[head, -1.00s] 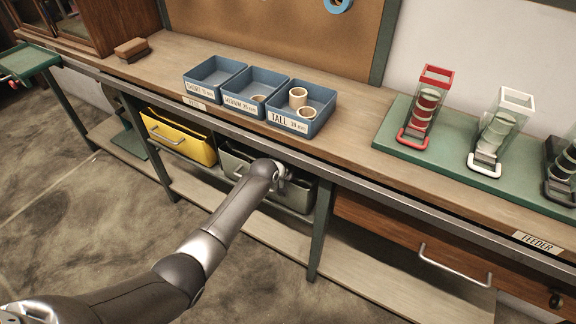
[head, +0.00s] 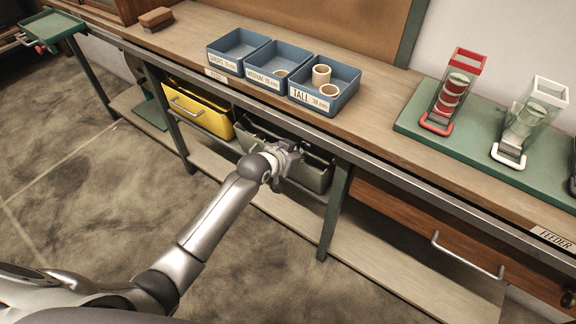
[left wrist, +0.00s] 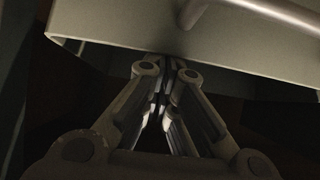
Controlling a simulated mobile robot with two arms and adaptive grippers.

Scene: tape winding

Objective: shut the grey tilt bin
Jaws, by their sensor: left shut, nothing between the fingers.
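The grey tilt bin (head: 312,174) hangs under the workbench, right of the yellow bin. Its top leans out and its dark inside shows, so it stands at least partly open. My left gripper (head: 287,157) is in front of it and hides part of its front. In the left wrist view the bin's pale front panel (left wrist: 120,28) fills the top, with its bar handle (left wrist: 208,12) at the upper edge. My shut, empty fingers (left wrist: 166,68) point at the panel's lower edge; whether they touch it I cannot tell. My right gripper is not in view.
The yellow bin (head: 200,112) is to the left. A table leg (head: 335,212) stands close on the right, then a wooden drawer (head: 400,220) with a handle. The bench edge runs above and a lower shelf (head: 285,215) below. Open floor lies in front.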

